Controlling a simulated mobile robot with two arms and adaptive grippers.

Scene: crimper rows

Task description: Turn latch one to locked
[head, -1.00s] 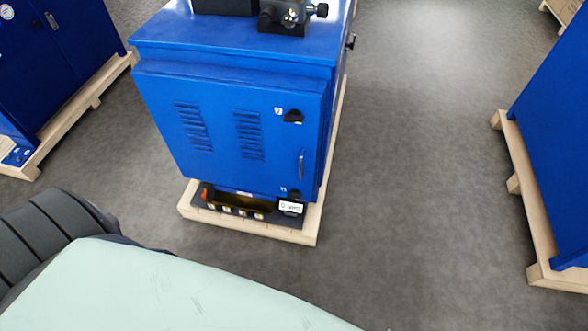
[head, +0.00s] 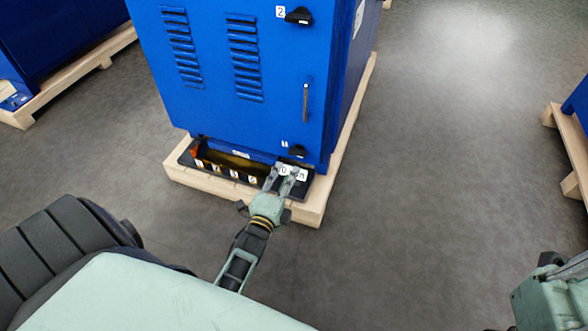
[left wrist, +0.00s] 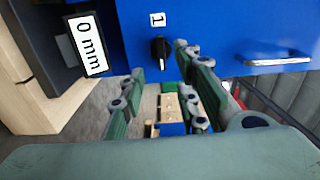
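Latch one is a small black knob (head: 297,151) beside the label 1 at the bottom right of the blue cabinet door (head: 215,110). In the left wrist view the knob (left wrist: 160,52) sits below its label (left wrist: 157,19), its long side crosswise to the door handle. My left gripper (head: 280,176) is in front of the cabinet's foot, just below the latch in the head view. In the left wrist view its fingers (left wrist: 155,75) are spread, with the knob showing between and beyond their tips, apparently untouched. My right gripper's fingers are not seen.
A second black latch (head: 299,16) and a vertical metal handle (head: 306,102) are higher on the door. The cabinet stands on a wooden pallet (head: 312,212). Clear grey floor lies to the right.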

